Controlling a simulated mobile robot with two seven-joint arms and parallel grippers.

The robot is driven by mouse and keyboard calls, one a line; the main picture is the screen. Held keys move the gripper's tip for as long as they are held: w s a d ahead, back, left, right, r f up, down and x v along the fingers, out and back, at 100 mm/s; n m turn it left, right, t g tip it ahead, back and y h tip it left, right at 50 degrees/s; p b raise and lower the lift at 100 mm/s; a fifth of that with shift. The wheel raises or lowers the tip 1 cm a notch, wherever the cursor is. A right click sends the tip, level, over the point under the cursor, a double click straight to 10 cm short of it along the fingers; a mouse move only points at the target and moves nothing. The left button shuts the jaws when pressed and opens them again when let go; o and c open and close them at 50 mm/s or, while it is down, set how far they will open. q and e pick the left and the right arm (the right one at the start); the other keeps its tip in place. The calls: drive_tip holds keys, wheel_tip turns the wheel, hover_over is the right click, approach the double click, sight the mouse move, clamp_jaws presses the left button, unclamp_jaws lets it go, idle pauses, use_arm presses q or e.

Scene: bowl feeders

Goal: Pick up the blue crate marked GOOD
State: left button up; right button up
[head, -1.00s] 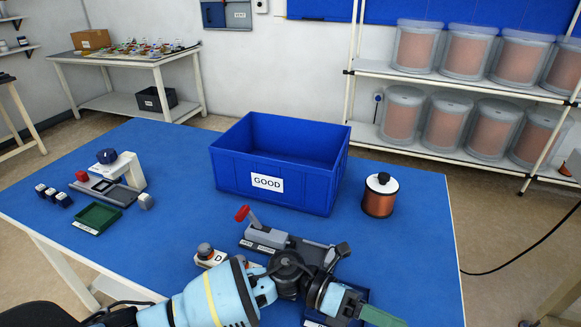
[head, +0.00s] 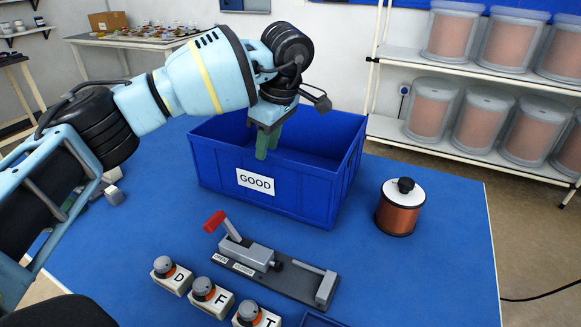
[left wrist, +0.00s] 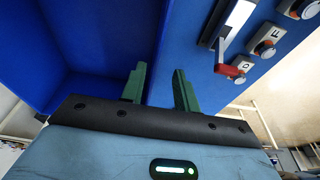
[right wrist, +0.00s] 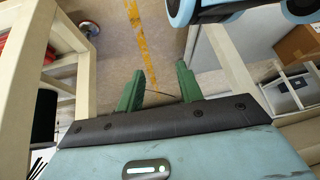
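The blue crate (head: 310,197) stands upright on the blue table, with a white GOOD label (head: 255,182) on its front wall. It looks empty where I can see inside. My left gripper (head: 266,150) points down at the crate's front rim, above the label. In the left wrist view its green fingers (left wrist: 158,88) are apart, with the crate's wall (left wrist: 85,35) close by; I cannot tell whether they touch it. My right gripper (right wrist: 158,85) is open and empty, facing the floor away from the crate.
A red-handled clamp fixture (head: 265,262) and several knob blocks (head: 211,297) stand in front of the crate. A copper spool (head: 399,208) stands to its right. A shelf with bowl feeders (head: 431,110) is behind. The table's right front is clear.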

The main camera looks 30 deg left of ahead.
use_arm(q)
drive_tip(key=shift+w+a+r+y+b, duration=0.1)
drive_tip(key=shift+w+a+y+b, duration=0.15)
drive_tip(key=shift+a, duration=0.35)
drive_tip(key=shift+a+y+b, duration=0.15)
drive_tip(key=shift+a+b, duration=0.2)
drive_tip(key=shift+a, duration=0.2)
drive_tip(key=x, duration=0.7)
drive_tip(key=shift+a+f+b, duration=0.25)
drive_tip(key=shift+f+b, duration=0.05)
drive_tip(key=shift+f, duration=0.05)
drive_tip(key=shift+s, duration=0.1)
clamp_jaws()
idle(0.5)
drive_tip(key=shift+r, duration=0.2)
